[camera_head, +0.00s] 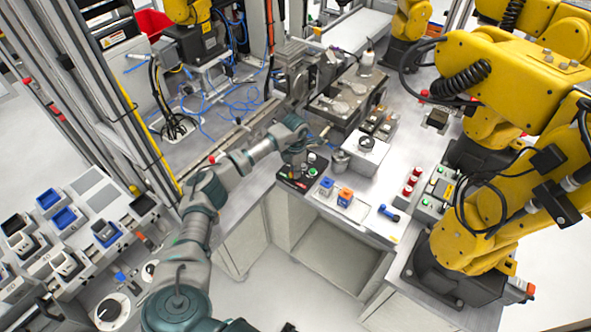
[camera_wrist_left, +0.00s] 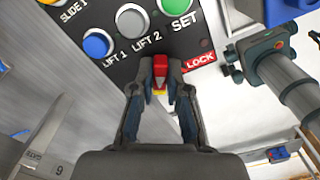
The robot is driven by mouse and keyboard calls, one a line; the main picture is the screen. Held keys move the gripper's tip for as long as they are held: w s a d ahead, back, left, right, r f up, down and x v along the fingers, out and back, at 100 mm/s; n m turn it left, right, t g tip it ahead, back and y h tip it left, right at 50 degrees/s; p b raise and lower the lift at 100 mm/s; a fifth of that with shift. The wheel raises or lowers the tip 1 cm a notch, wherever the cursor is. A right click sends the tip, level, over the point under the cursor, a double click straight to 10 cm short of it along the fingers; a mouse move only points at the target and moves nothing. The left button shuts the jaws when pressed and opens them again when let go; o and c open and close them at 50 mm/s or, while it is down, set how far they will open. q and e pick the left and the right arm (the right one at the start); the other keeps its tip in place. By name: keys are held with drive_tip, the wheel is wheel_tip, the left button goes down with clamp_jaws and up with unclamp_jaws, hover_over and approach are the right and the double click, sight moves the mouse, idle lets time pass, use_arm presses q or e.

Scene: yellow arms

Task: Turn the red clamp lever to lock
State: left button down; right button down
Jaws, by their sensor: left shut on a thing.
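The red clamp lever (camera_wrist_left: 160,67) shows in the left wrist view at the lower edge of a black control panel (camera_wrist_left: 118,62), below the LIFT 2 label and left of the red LOCK label (camera_wrist_left: 199,60). My left gripper (camera_wrist_left: 160,82) is shut on the lever, one finger on each side, with the red tip and a little yellow showing between them. In the head view my left gripper (camera_head: 296,166) reaches down to the black panel (camera_head: 293,184) on the white bench, and the lever is hidden there. My right gripper is not in view.
Blue (camera_wrist_left: 97,43), white (camera_wrist_left: 131,20) and green (camera_wrist_left: 179,5) buttons sit close to the gripper. Blue (camera_head: 326,186) and orange (camera_head: 345,196) blocks lie beside the panel. Yellow robot arms (camera_head: 510,90) stand at the right.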

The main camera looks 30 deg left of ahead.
use_arm(q)
drive_tip(key=n+p, duration=0.1)
drive_tip(key=n, duration=0.2)
drive_tip(key=shift+a+r, duration=0.1)
drive_tip(key=shift+r, duration=0.05)
drive_tip(key=shift+n+p, duration=0.3)
drive_tip(key=shift+n, duration=0.1)
drive_tip(key=n+p, duration=0.2)
drive_tip(key=n, duration=0.4)
drive_tip(key=shift+p, duration=0.4)
drive_tip(key=shift+n+p, duration=1.15)
drive_tip(key=shift+n, duration=1.45)
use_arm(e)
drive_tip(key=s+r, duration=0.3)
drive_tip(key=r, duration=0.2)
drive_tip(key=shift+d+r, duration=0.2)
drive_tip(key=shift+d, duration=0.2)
use_arm(q)
drive_tip(key=shift+f, duration=0.2)
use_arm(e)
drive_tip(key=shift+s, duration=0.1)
use_arm(q)
drive_tip(key=c, duration=1.2)
unclamp_jaws()
drive_tip(key=shift+o, duration=0.2)
drive_tip(key=shift+r, duration=0.1)
wheel_tip(320, 180, up, 12)
drive_tip(key=shift+f, duration=0.2)
